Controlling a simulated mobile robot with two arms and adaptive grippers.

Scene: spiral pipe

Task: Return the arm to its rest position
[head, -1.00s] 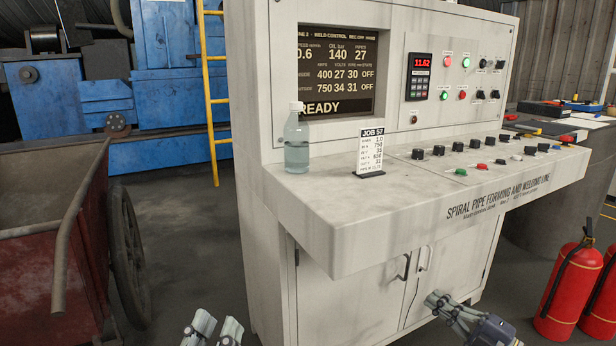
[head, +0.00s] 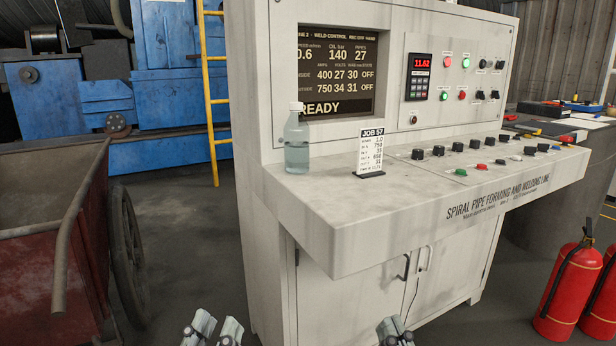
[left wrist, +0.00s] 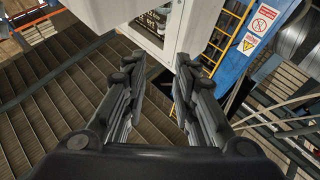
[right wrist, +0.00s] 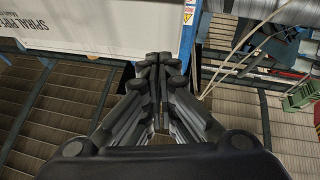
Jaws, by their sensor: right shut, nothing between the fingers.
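My left gripper (head: 213,330) shows at the bottom edge of the head view, left of the console front. Its two fingers are spread apart with nothing between them, as the left wrist view (left wrist: 155,95) also shows. My right gripper (head: 396,330) is at the bottom edge of the head view, in front of the console's lower doors. In the right wrist view (right wrist: 158,62) its fingertips meet and hold nothing. Both grippers are below the desk and apart from the console.
The white control console (head: 340,262) fills the middle. A clear bottle (head: 297,145) and a job card (head: 371,152) stand on its desk. A red cart (head: 50,250) is at the left. Red fire extinguishers (head: 568,285) stand at the right.

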